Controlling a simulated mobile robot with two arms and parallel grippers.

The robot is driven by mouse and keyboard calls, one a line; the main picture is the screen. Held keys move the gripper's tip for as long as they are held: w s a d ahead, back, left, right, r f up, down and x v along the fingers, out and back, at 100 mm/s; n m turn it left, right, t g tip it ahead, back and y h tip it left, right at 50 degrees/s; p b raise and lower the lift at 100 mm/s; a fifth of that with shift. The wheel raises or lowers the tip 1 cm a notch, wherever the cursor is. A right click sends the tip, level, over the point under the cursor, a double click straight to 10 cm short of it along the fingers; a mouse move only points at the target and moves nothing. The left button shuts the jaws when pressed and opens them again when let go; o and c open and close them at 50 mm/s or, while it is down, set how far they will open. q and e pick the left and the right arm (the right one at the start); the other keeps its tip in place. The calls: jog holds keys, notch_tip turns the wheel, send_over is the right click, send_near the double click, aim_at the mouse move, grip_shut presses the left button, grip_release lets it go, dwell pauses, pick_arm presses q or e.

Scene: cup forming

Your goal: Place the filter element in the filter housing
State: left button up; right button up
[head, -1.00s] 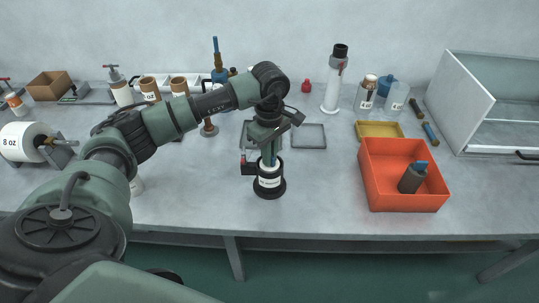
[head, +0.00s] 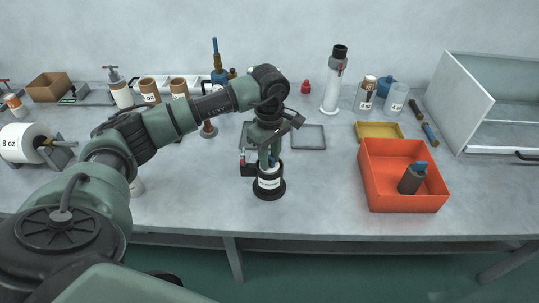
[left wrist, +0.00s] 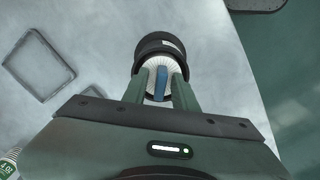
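The filter housing (head: 269,183), a cylinder with a black base, black rim and white label, stands upright on the bench. It also shows in the left wrist view (left wrist: 160,43). The filter element (left wrist: 147,79), white and pleated with a blue tab (left wrist: 161,84), sits within the housing's rim; its depth is hidden. My left gripper (head: 269,161) is directly above the housing, pointing down. Its green fingers stand on either side of the blue tab, with white showing between tab and fingers, so it looks open. My right gripper is not in view.
An orange bin (head: 375,196) at the right holds a grey cylinder (head: 409,181) with a blue top. A yellow tray (head: 379,130) and a flat grey tray (head: 309,137) lie behind. The bench is clear around the housing's front and right.

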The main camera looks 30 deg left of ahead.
pick_arm(q)
jog(key=r+b, duration=0.2)
jog(key=r, duration=0.1)
jog(key=shift+w+a, duration=0.1)
jog(key=shift+w, duration=0.1)
notch_tip(320, 180, up, 9)
jog(key=b, duration=0.2)
jog(key=shift+s+r, duration=0.15)
jog(key=shift+r, duration=0.05)
